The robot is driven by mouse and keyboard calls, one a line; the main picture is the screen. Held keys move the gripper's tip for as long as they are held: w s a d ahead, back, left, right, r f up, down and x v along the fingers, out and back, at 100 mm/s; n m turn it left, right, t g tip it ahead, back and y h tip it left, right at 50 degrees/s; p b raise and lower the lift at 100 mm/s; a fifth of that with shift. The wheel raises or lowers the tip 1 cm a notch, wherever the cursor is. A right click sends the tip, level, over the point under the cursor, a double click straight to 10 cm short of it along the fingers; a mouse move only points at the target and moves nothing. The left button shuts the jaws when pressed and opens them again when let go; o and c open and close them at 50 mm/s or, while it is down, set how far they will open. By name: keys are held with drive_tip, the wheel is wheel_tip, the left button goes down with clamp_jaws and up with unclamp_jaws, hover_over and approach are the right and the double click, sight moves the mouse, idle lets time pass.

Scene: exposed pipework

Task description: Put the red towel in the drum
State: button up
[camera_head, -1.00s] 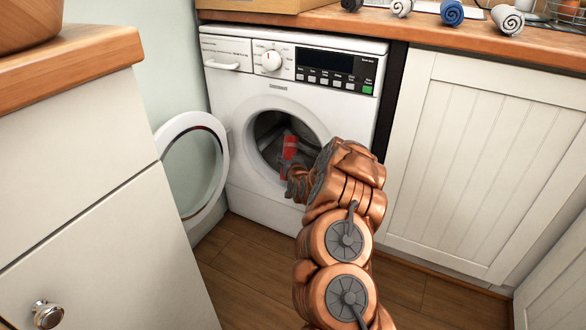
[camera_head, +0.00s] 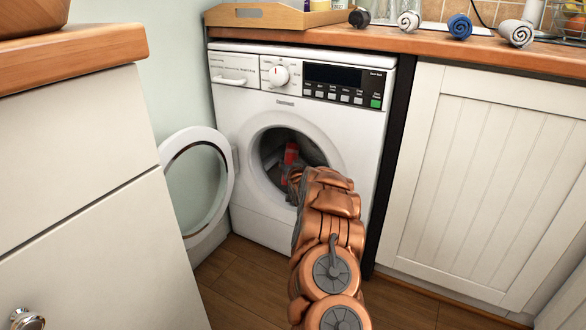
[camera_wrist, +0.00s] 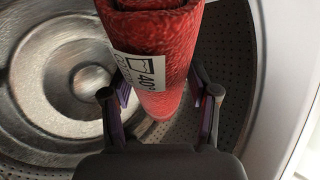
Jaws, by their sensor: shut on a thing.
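The rolled red towel (camera_wrist: 162,60) carries a white label with "40" on it. It also shows as a small red patch in the head view (camera_head: 291,152), inside the washer's round opening. My gripper (camera_wrist: 160,108) is shut on the towel, with a finger on each side of it. In the head view my arm hides most of the gripper. The drum (camera_wrist: 75,75) is a perforated metal bowl that fills the background of the wrist view. The washing machine (camera_head: 240,110) is white and its round door (camera_head: 226,185) stands open to the left.
A wooden counter (camera_head: 420,46) above the washer holds several rolled towels, including a blue one (camera_head: 460,26), and a wooden tray (camera_head: 270,15).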

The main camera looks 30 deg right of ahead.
drive_tip(key=o, duration=1.5)
drive_tip(key=shift+v, duration=6)
drive_tip(key=shift+r, duration=0.1)
